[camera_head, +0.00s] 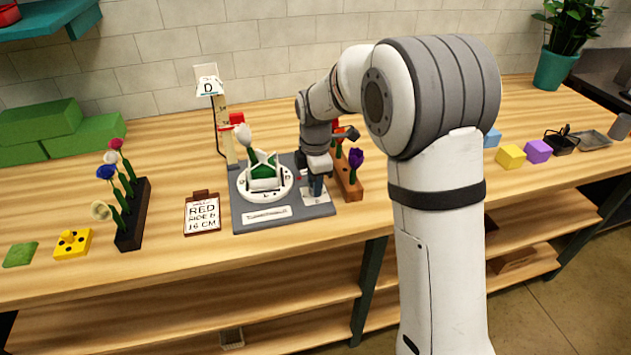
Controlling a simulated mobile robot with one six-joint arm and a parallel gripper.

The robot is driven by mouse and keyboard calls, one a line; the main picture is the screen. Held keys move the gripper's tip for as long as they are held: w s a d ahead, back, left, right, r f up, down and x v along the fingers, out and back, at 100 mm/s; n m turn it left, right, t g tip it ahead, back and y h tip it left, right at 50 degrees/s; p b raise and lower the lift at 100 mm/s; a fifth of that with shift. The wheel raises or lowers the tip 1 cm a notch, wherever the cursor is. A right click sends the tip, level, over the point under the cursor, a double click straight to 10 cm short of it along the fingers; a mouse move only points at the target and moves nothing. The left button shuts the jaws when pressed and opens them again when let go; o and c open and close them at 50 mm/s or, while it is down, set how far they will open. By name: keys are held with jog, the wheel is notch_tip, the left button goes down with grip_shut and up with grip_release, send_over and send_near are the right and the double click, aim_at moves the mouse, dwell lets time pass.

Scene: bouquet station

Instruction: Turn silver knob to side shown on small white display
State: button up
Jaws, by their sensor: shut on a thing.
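The small white display (209,84) stands on a post at the back of the station and reads "D". The grey station base (290,214) carries a round white turntable (263,195) with a white holder and green foam on it. My gripper (316,190) points down at the right part of the base, over a small light plate (318,200). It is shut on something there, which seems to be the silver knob. The knob is hidden by the fingers, so its pointing cannot be read. A white flower (243,137) stands at the turntable.
A brown rack (354,189) with a purple flower stands close right of my gripper. A clipboard (202,214) reading "RED", a dark flower rack (133,228) and a yellow block (73,243) are left. Colored cubes (510,156) lie right. The front table strip is clear.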

jog(key=shift+w+r+n, duration=0.1)
jog(key=shift+n, duration=0.5)
jog(key=o, duration=1)
jog(key=shift+c, duration=0.2)
jog(key=shift+d+r, duration=0.1)
jog(key=shift+r, duration=3.75)
